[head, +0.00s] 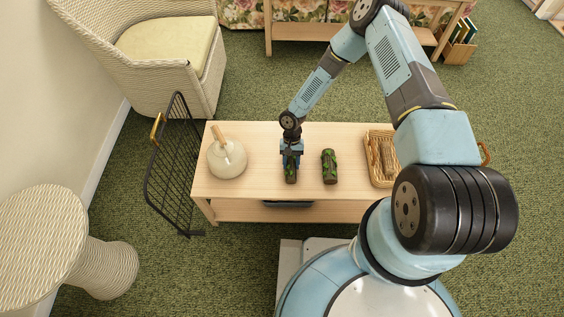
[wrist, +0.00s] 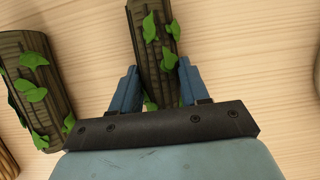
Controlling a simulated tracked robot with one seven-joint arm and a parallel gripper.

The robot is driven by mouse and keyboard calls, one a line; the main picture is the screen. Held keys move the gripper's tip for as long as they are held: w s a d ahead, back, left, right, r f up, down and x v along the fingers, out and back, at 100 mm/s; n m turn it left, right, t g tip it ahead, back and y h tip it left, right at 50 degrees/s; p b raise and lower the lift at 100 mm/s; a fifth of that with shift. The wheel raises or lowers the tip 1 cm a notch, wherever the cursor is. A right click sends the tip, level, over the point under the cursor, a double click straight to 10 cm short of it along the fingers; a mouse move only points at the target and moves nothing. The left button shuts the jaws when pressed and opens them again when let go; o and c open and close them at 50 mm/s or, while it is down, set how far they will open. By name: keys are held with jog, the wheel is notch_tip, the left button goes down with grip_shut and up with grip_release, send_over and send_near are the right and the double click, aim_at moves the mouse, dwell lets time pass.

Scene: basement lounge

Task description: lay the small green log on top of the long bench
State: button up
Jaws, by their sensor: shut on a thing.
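The long bench (head: 255,190) is pale wood with a lower shelf. My gripper (head: 291,161) is over its middle, pointing down. It is shut on a small green log (head: 291,174), brown bark with green leaves. In the wrist view this log (wrist: 153,45) runs between the two blue fingers (wrist: 155,82) and out past their tips; its near end is hidden by my gripper. I cannot tell whether it touches the bench top or hangs just above it. A second leafy log (head: 329,167) lies on the bench to the right, apart from my gripper; it also shows in the wrist view (wrist: 35,90).
A round cream vase (head: 227,160) stands at the bench's left end. A wicker basket (head: 381,160) sits to the right, partly behind my arm. A black wire rack (head: 168,165) stands left of the bench. A woven stool (head: 40,235) and armchair (head: 150,85) are further left.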

jog(key=o, duration=1.2)
jog(key=shift+o, duration=0.2)
jog(key=shift+r, duration=0.1)
